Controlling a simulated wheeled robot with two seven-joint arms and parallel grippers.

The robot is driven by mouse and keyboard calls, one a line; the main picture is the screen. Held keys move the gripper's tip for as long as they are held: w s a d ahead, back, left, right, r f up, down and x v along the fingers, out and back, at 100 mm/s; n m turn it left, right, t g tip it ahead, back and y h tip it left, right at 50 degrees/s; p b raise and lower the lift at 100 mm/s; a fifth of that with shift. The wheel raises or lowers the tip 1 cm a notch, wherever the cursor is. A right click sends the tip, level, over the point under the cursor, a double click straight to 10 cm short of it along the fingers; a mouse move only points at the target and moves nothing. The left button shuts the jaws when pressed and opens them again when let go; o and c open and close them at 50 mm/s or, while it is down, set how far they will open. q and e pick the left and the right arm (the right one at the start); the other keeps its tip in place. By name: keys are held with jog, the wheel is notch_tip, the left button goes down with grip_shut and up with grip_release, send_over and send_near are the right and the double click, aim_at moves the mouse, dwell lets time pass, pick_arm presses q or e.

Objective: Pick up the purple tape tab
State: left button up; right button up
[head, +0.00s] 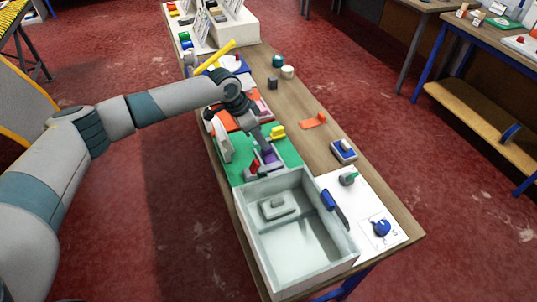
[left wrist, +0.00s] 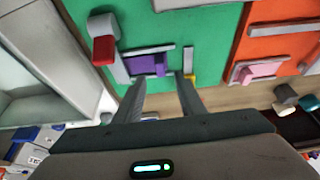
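The purple tape tab (left wrist: 146,65) lies on a green board (left wrist: 200,22) in the left wrist view, with grey strips along its edges. In the head view the purple tab (head: 268,156) is partly hidden by my left gripper (head: 264,146). In the left wrist view my left gripper (left wrist: 161,82) is open, its two fingers apart with nothing seen between them. The tab shows just beyond the fingertips, more toward the left finger. Whether they touch it I cannot tell. My right gripper is in neither view.
A red-and-grey piece (left wrist: 103,48) and a yellow piece (head: 277,132) stand close to the tab. A pale open bin (head: 300,240) borders the green board. An orange board with a pink tab (left wrist: 262,69) lies on the other side.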

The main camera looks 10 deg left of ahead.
aim_at(268, 157)
pick_arm(q)
jog(key=shift+f+p, duration=0.35)
jog(key=p+x, duration=0.1)
jog(key=x, duration=0.2)
jog(key=shift+w+f, duration=0.1)
jog(key=shift+f, duration=0.3)
grip_shut()
